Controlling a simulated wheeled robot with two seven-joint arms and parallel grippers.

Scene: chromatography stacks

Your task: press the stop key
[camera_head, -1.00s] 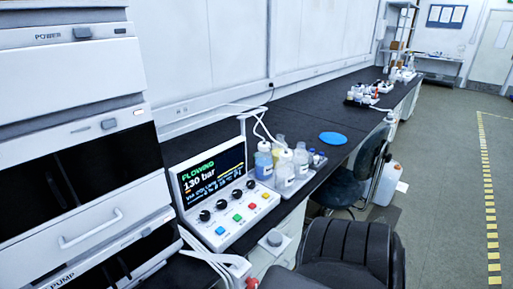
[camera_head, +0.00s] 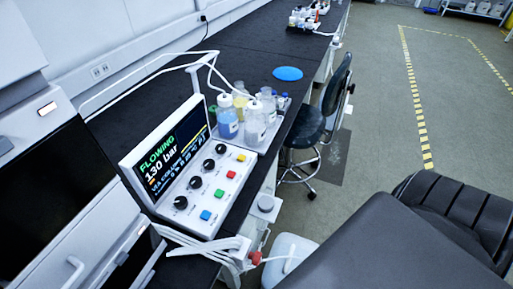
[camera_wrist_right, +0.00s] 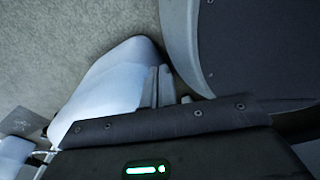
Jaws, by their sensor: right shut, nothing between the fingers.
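The control panel (camera_head: 203,196) stands on the black bench, with a tilted screen (camera_head: 172,153) reading FLOWING and 130 bar. Its sloped front has a row of black knobs and a row of coloured keys: blue (camera_head: 206,215), green (camera_head: 219,193), red (camera_head: 231,174) and yellow (camera_head: 241,157). The key labels are too small to read, so which is the stop key is not legible. In the right wrist view, my right gripper (camera_wrist_right: 158,86) is shut and empty, away from the panel, which is not in that view. My left gripper is in neither view.
Bottles (camera_head: 228,118) with tubing stand in a tray behind the panel, near a blue disc (camera_head: 288,73). White instruments (camera_head: 55,205) stand at the left. A chair (camera_head: 318,118) stands beside the bench. A white jug (camera_head: 290,258) is below the bench edge.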

